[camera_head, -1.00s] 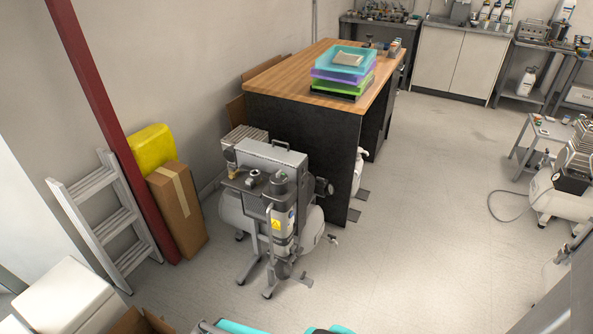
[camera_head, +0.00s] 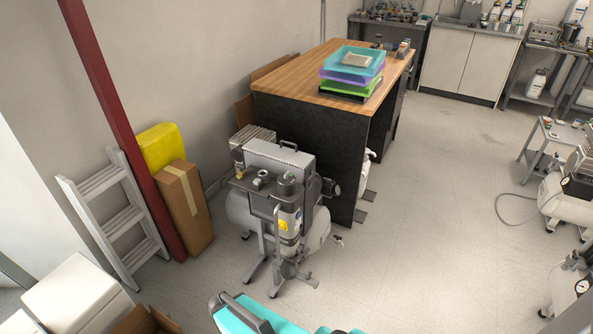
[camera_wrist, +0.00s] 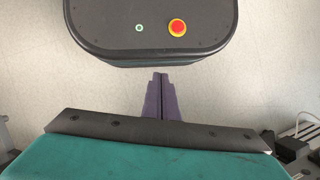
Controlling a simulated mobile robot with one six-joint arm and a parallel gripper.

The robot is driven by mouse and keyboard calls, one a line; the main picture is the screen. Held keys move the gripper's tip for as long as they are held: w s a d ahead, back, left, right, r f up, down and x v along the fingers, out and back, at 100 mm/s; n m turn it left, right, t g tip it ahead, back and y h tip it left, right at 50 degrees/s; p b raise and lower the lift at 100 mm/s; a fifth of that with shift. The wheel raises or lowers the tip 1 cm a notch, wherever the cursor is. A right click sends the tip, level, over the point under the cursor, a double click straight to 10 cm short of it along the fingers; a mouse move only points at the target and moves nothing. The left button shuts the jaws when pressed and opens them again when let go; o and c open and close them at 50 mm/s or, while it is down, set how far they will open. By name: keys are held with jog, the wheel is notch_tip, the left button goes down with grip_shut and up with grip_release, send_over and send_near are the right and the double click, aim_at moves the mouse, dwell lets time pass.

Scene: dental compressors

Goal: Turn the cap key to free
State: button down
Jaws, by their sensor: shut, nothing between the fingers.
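A compressor unit (camera_head: 240,208) with a light tank stands on the floor before the dark-sided bench. On its front is a grey upright cylinder (camera_head: 289,222) with a yellow label and a dark round top (camera_head: 287,183). A small metal ring-like part (camera_head: 261,178) sits on the flat plate beside it. I cannot make out which part is the cap key; it is too small to tell. My gripper (camera_wrist: 160,76) shows in the wrist view with its purple fingers together and empty, away from the compressor. In the head view only my teal arm shows, at the bottom edge.
A wood-topped bench (camera_head: 290,85) with stacked trays (camera_head: 353,72) stands behind the compressor. Open floor (camera_head: 425,215) lies to the right, before other compressors.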

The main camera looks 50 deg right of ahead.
jog(key=w+d+r+m+t+y+p, duration=0.2)
jog(key=w+d+r+m+t, duration=0.2)
jog(key=w+d+r, duration=0.6)
jog(key=w+d+r+m+t+y+p, duration=0.25)
jog(key=w+d+r+m, duration=0.2)
jog(key=d+r, duration=0.8)
jog(key=s+d+r+m+t+h+p, duration=0.1)
jog(key=s+d+r+m+t+h, duration=0.1)
jog(key=d+r, duration=1.1)
jog(key=s+d+r+m+t+h+p, duration=0.1)
jog(key=s+d+r+t, duration=0.4)
jog(key=d+r, duration=0.8)
jog(key=shift+s+d+r+m+h+p, duration=0.2)
jog(key=shift+r+m+h+p, duration=0.2)
jog(key=shift+m+p, duration=0.4)
